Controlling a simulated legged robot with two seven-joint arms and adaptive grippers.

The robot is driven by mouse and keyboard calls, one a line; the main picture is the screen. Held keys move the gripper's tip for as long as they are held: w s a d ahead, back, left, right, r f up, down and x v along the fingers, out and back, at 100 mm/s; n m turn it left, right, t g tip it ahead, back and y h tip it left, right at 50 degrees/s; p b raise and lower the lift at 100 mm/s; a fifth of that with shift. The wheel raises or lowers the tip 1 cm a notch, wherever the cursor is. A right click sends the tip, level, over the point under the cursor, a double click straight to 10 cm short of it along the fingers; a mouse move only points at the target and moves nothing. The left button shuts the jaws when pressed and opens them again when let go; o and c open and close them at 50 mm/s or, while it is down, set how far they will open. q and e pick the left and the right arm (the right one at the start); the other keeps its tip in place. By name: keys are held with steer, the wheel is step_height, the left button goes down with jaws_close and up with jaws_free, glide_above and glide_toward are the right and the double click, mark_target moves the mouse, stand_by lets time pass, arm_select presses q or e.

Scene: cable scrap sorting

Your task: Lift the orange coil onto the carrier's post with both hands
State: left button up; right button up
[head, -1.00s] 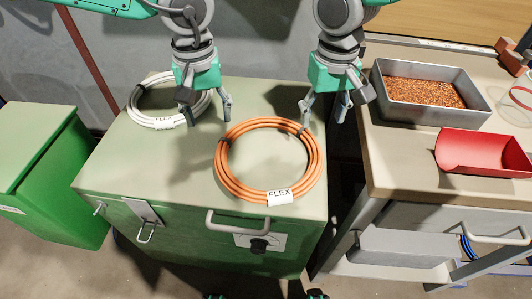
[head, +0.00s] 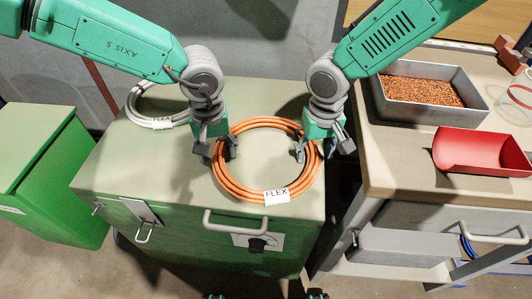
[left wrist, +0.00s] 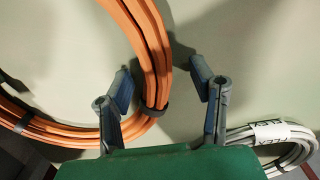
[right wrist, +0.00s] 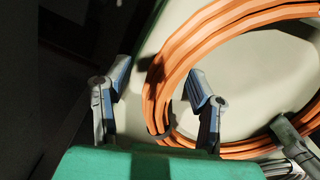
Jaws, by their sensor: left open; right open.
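The orange coil (head: 228,184) lies flat on top of the green cabinet, with a white FLEX label at its front. My left gripper (head: 222,153) is open at the coil's left side. In the left wrist view, the orange strands (left wrist: 152,60) pass between its open fingers (left wrist: 165,88). My right gripper (head: 318,152) is open at the coil's right side. In the right wrist view, the coil (right wrist: 170,85) runs between its open fingers (right wrist: 160,95). The carrier's post is not recognisable in these views.
A white coil (head: 150,119) lies behind on the cabinet (head: 120,172), partly hidden by my left arm. A green bin (head: 35,160) stands left. On the right bench are a metal tray of copper granules (head: 425,120) and a red scoop (head: 480,152). The cabinet's front left top is clear.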

arm_select(q)
steer(key=shift+d, duration=0.1)
jaws_close()
arm_select(e)
steer(key=shift+d, duration=0.1)
jaws_close()
arm_select(q)
steer(key=shift+r, duration=0.1)
